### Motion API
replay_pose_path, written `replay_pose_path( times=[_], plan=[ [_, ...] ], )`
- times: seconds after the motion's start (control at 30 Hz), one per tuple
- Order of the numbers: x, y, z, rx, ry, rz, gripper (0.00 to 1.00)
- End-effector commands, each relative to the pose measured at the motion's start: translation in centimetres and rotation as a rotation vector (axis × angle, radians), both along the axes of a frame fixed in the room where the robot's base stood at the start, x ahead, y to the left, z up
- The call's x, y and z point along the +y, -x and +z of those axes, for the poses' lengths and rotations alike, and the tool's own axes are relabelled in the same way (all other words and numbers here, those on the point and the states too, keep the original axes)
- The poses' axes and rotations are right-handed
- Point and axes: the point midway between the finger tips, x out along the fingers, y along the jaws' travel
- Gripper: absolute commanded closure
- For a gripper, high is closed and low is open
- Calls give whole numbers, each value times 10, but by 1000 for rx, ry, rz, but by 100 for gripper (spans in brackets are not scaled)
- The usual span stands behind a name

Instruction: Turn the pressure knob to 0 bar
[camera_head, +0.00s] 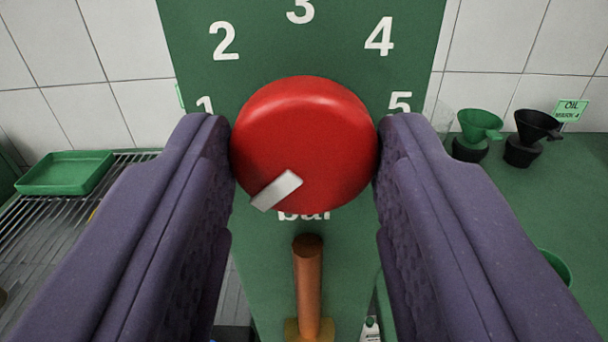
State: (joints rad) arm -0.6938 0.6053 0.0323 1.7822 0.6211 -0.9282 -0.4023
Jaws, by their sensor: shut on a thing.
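The round red pressure knob (315,130) sits in the middle of the view on a green dial panel (265,60). Its white pointer (276,190) points to the lower left. White numbers 2, 3 and 4 show above the knob, and 1 and 5 show partly at its sides. The word "bar" is partly covered under the knob. No 0 mark is visible; my left finger hides the panel at the lower left. My gripper (304,147) has its purple fingers on both sides of the knob, shut on it.
A copper-coloured rod (308,285) on a yellow base stands below the knob. A green tray (66,173) lies on a wire rack at left. A green funnel (478,125) and a black funnel (535,125) stand on the green surface at right, by an oil sign (570,108).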

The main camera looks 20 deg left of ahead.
Motion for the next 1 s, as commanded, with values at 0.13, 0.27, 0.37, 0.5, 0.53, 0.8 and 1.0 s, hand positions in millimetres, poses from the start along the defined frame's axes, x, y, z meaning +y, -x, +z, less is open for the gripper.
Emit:
replay_pose_path(
  times=[0.13,0.27,0.37,0.5,0.53,0.8,1.0],
  plan=[
    [0,1,-3,0,31,1,86],
    [0,1,-3,-3,41,1,86],
    [0,1,-4,-3,42,1,86],
    [0,1,-4,-3,42,1,86],
    [0,1,-4,-3,41,1,86],
    [0,0,-2,-5,40,1,31],
    [0,1,-1,-7,38,1,31]
  ],
)
